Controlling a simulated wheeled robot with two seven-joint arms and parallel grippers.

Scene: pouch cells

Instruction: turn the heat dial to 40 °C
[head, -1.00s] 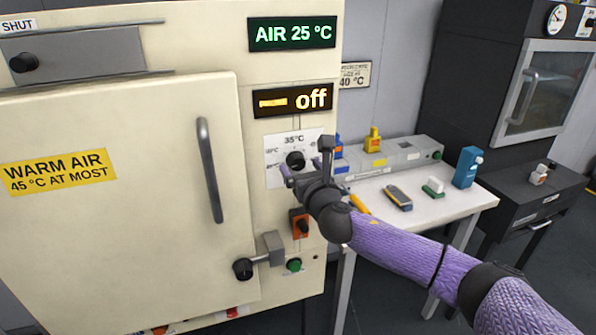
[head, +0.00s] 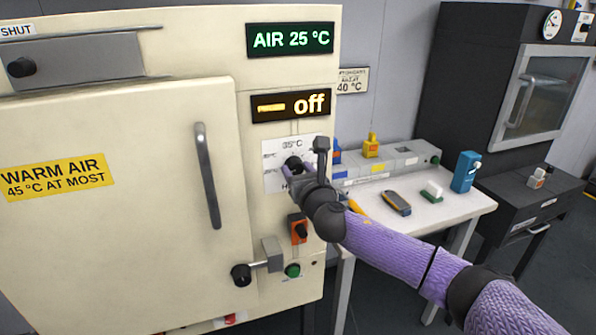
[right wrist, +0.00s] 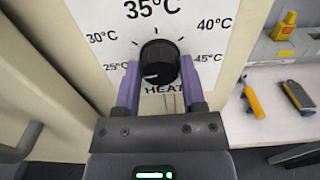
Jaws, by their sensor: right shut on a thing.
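The heat dial (right wrist: 160,60) is a round black knob on a white scale plate marked 25 to 45 °C, with 35 °C at the top. Its white mark points to the lower left, below the 25 °C label. My right gripper (right wrist: 158,74) is shut on the dial, one purple finger on each side. In the head view the dial (head: 293,163) is partly covered by my right gripper (head: 298,171). My left gripper is not in view.
The cream cabinet's door (head: 120,200) is closed, its grey handle (head: 208,175) left of the dial. An orange switch (head: 299,229) and a green button (head: 292,270) sit below. A white table (head: 425,215) with small tools stands to the right.

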